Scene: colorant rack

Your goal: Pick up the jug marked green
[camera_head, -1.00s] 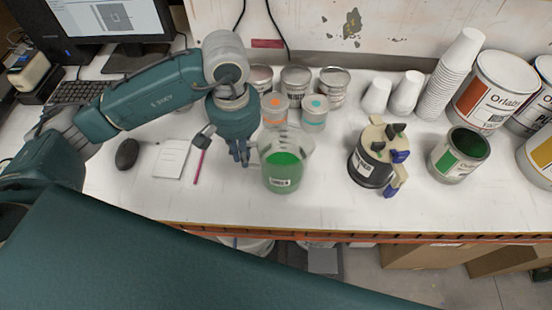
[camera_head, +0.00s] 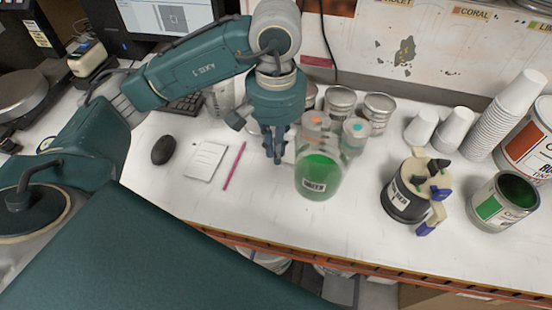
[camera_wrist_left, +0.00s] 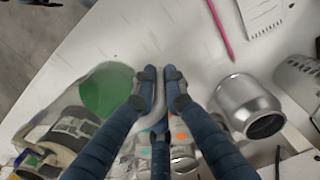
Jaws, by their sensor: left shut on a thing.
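The jug marked green (camera_head: 318,175) is clear, with green liquid inside and a white label on its front. It stands upright in the head view, in front of the small lidded cups. My left gripper (camera_head: 273,157) is at the jug's left side, fingers pointing down. In the left wrist view the fingertips (camera_wrist_left: 159,75) are close together on the jug's clear handle (camera_wrist_left: 155,118), with the green liquid (camera_wrist_left: 107,90) to their left. I cannot tell whether the jug's base touches the table. My right gripper is out of view.
A dark jug with a beige lid (camera_head: 405,203) and a green-labelled can (camera_head: 500,205) stand to the right. Small metal cans (camera_head: 377,110) and orange- and teal-topped cups are behind. A pink pen (camera_head: 234,167), notepad (camera_head: 206,160) and mouse (camera_head: 163,150) lie left.

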